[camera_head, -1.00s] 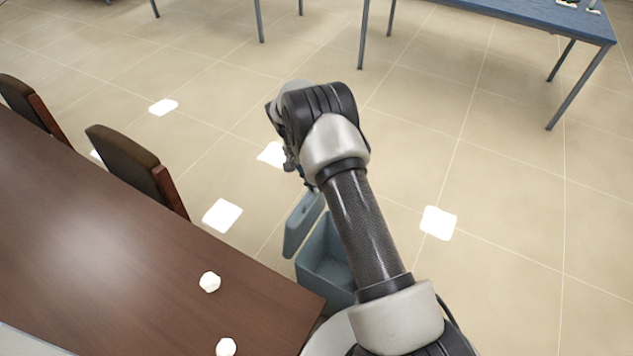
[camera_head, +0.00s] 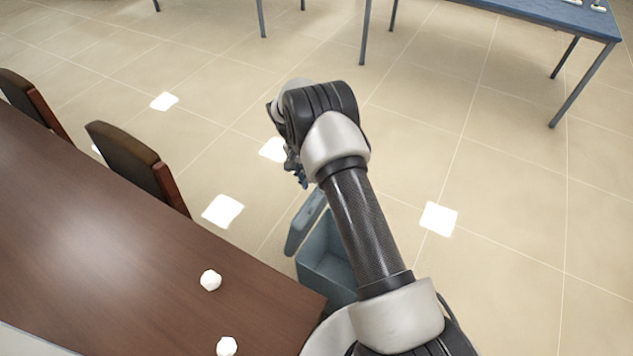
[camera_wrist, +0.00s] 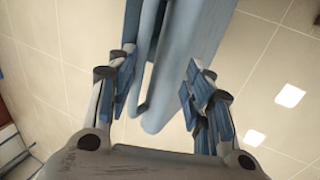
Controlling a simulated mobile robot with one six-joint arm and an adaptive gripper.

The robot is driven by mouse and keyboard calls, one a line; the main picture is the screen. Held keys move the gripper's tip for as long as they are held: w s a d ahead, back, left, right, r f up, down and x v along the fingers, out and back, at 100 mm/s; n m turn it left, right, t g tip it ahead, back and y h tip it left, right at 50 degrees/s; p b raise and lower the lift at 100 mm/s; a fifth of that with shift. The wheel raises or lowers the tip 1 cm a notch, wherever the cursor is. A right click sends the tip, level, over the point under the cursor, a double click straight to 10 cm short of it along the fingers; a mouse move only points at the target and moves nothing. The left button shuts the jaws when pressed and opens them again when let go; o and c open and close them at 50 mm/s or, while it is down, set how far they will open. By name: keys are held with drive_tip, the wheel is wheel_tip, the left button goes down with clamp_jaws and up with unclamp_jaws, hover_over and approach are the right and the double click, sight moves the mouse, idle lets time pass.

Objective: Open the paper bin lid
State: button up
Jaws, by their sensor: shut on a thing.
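The paper bin (camera_head: 318,277) is a blue-grey box on the floor beside the wooden table. Its lid (camera_head: 304,221) stands tilted up on the left side, and part of the bin's inside shows. My arm hides the bin's right part. My gripper (camera_head: 300,176) is just above the lid's upper end in the head view, mostly hidden by my wrist. In the wrist view, the blue-padded fingers of my gripper (camera_wrist: 161,72) are on either side of the blue-grey lid (camera_wrist: 185,65), shut on it. The exact contact is hard to see.
A brown wooden table (camera_head: 90,240) lies left of the bin, with two white pieces on it and two dark chairs behind. A blue table (camera_head: 560,15) stands at the back right. The tiled floor right of the bin is clear.

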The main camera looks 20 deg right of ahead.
drive_tip(key=v, duration=1.1)
drive_tip(key=shift+r, duration=0.1)
drive_tip(key=s+a+r+n+t, duration=0.15)
drive_tip(key=s+r, duration=0.25)
drive_tip(key=r, duration=0.4)
drive_tip(key=s+r+n+t+y, duration=0.1)
drive_tip(key=s+r+n, duration=0.1)
drive_tip(key=s+r, duration=0.35)
drive_tip(key=s+a+r+n+t, duration=0.1)
drive_tip(key=s+r, duration=0.2)
drive_tip(key=r, duration=0.6)
drive_tip(key=s+a+r+n+t+y, duration=0.1)
drive_tip(key=s+n+t, duration=0.3)
drive_tip(key=s, duration=1.9)
drive_tip(key=shift+s+a+r+n+y, duration=0.2)
drive_tip(key=shift+s+a+n+y, duration=0.1)
drive_tip(key=shift+a+n, duration=0.4)
